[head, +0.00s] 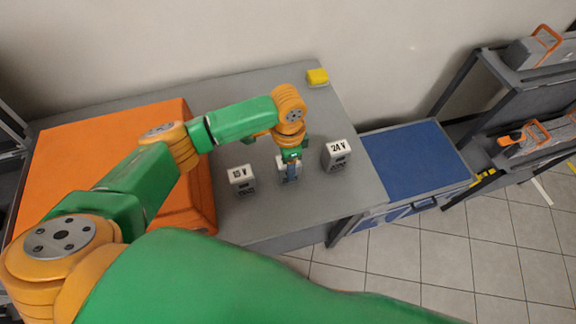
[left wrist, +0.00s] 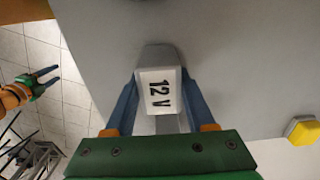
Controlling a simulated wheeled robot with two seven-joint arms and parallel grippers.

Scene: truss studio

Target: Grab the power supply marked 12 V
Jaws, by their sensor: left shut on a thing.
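The power supply marked 12 V (left wrist: 158,92) is a grey block with a white label, seen close up in the left wrist view. My left gripper (head: 290,175) is shut on it, with a blue finger on each side. In the head view the gripper mostly hides this supply. It is at the grey table (head: 265,213), between two other supplies. One, marked what looks like 15 V (head: 241,180), is to its left; one marked 24 V (head: 337,154) is to its right. My right gripper (left wrist: 51,80) shows at the left of the left wrist view, its fingers apart and empty.
A large orange box (head: 85,150) covers the left of the table. A yellow block (head: 317,76) lies at the back edge. A blue-topped surface (head: 412,160) adjoins on the right, with a dark rack (head: 500,90) beyond it. Tiled floor lies in front.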

